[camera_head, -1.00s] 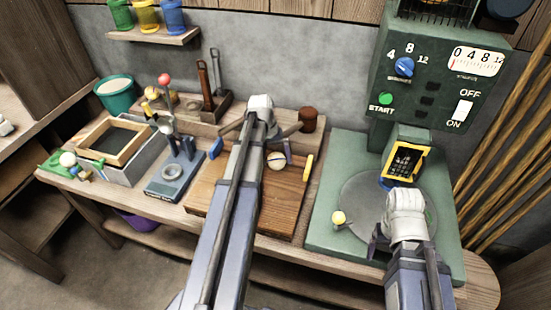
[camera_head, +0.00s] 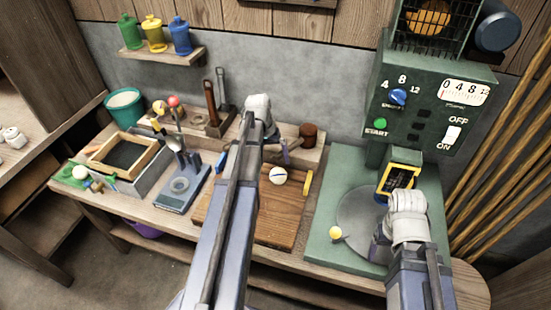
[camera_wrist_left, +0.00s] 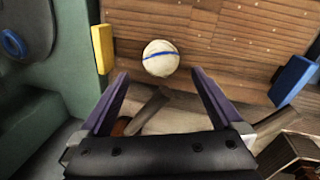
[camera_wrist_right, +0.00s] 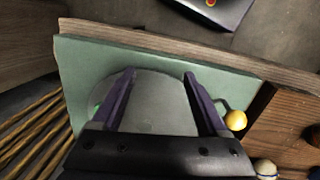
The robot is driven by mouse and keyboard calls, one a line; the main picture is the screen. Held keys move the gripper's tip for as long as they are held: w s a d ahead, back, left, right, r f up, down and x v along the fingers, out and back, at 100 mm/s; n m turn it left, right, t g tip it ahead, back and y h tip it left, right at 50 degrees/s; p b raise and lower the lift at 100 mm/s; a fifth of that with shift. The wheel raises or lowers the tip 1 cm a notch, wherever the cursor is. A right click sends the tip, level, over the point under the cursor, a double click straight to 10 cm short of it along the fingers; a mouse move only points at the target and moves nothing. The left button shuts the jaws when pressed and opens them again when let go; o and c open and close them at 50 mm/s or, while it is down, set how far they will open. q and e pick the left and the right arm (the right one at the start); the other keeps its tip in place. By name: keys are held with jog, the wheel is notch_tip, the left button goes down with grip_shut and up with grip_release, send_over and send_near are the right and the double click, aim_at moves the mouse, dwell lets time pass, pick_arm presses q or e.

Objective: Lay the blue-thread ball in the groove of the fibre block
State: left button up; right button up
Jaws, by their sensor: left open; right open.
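The blue-thread ball (camera_head: 278,176), white with a blue line around it, rests on the wooden board (camera_head: 270,222). It also shows in the left wrist view (camera_wrist_left: 160,58). My left gripper (camera_wrist_left: 160,75) is open and empty, its fingers behind and apart from the ball; in the head view its arm hides part of the board. My right gripper (camera_wrist_right: 159,74) is open and empty above the grey round plate of the green machine. I cannot tell for sure which thing is the fibre block, and no groove shows clearly.
A yellow block (camera_head: 307,181) and a blue block (camera_wrist_left: 293,80) stand at opposite edges of the board. A yellow knob (camera_head: 335,233) stands on the green machine base (camera_head: 325,205). A mallet (camera_head: 308,133), a blue-grey stand (camera_head: 178,190) and a framed box (camera_head: 120,158) are nearby.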

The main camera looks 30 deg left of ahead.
pick_arm(q)
jog(key=r+p, duration=0.2)
jog(key=r, duration=0.1)
jog(key=r+p, duration=0.1)
jog(key=shift+s+a+r, duration=0.2)
jog(key=shift+a, duration=0.2)
pick_arm(e)
notch_tip(320, 180, up, 4)
jog(key=shift+r, duration=0.25)
pick_arm(q)
jog(key=shift+c, duration=0.2)
